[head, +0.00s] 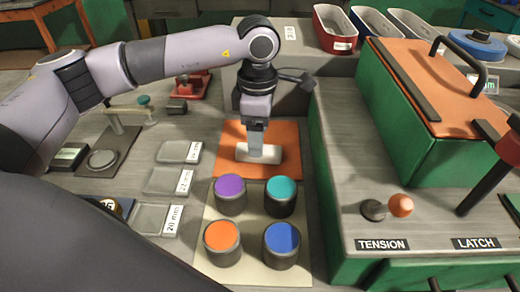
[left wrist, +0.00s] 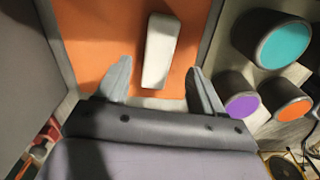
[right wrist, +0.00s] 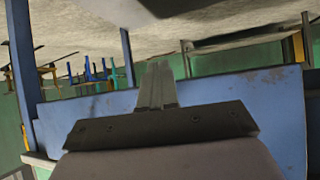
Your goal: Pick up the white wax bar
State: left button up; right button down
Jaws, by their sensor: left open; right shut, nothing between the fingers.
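The white wax bar (head: 270,155) lies on an orange mat (head: 232,137) in the middle of the head view. In the left wrist view the bar (left wrist: 161,48) lies lengthwise, ahead of and between the fingers. My left gripper (head: 256,153) is right above the bar and hides part of it in the head view. In the left wrist view its fingers (left wrist: 160,85) are spread, with nothing held. I cannot tell whether they touch the bar. My right gripper (right wrist: 158,75) is shut and empty in the right wrist view, away from the bar.
Four-sided grouping of capped cylinders, purple (head: 230,190), teal (head: 281,192), orange (head: 222,238) and blue (head: 281,240), stands just in front of the mat. A green box with an orange lid (head: 430,80) stands right. Labelled clear plates (head: 165,182) lie left.

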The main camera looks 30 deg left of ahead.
pick_arm(q)
jog(key=shift+a+f, duration=0.15)
jog(key=shift+f, duration=0.8)
jog(key=shift+a+f, duration=0.15)
jog(key=shift+f, duration=0.8)
jog(key=shift+w, duration=0.1)
jog(key=c, duration=1.1)
jog(key=shift+r, duration=0.1)
jog(key=shift+c, duration=0.2)
